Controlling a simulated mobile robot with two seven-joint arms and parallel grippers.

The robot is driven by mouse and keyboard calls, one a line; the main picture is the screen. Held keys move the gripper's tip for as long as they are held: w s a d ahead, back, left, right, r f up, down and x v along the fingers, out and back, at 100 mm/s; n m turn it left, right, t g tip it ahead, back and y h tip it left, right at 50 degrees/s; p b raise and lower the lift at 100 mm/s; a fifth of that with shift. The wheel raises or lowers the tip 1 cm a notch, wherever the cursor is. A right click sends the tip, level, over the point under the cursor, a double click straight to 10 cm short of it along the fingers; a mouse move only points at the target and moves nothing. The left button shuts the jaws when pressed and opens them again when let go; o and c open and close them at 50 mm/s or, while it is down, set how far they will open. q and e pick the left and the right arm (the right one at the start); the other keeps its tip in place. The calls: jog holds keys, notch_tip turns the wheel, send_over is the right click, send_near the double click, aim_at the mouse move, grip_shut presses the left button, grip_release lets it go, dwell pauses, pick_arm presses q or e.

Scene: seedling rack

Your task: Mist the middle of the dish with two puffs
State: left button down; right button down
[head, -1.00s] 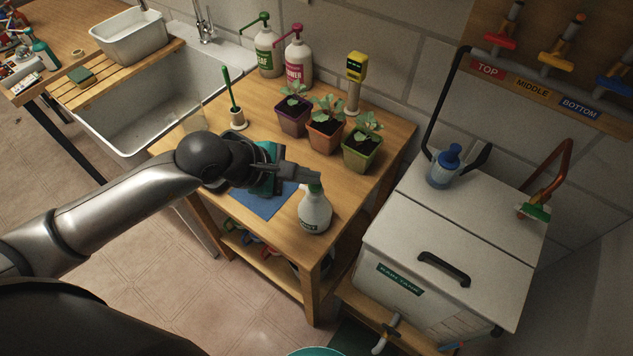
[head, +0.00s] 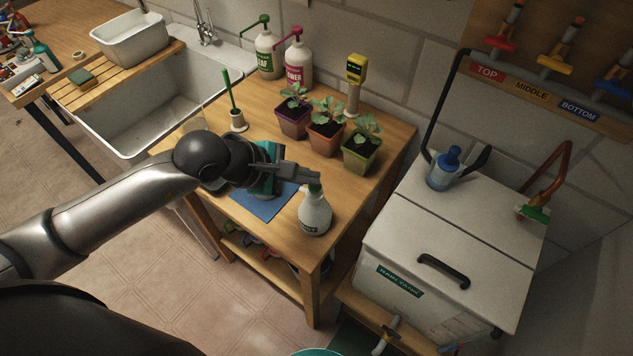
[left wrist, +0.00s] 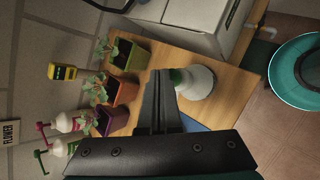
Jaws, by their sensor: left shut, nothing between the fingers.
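A white spray bottle (head: 315,212) with a green head stands upright near the front right corner of the wooden table. It also shows in the left wrist view (left wrist: 197,83). My left gripper (head: 316,176) is shut and empty, with its fingertips at the bottle's green head; I cannot tell whether they touch it. The fingers also show in the left wrist view (left wrist: 161,76). A blue mat (head: 262,207) lies on the table beneath my gripper, partly hidden by it. I cannot make out a dish for certain. My right gripper is not in view.
Three potted seedlings (head: 325,139) stand behind the bottle. A yellow meter (head: 356,68) and two pump bottles (head: 298,65) stand farther back. A white tank (head: 462,240) stands right of the table. A teal round object (left wrist: 304,103) is beyond the table.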

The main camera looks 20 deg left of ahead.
pick_arm(q)
jog(key=shift+r+p, duration=1.9)
jog(key=shift+r, duration=1.15)
jog(key=shift+f, duration=0.1)
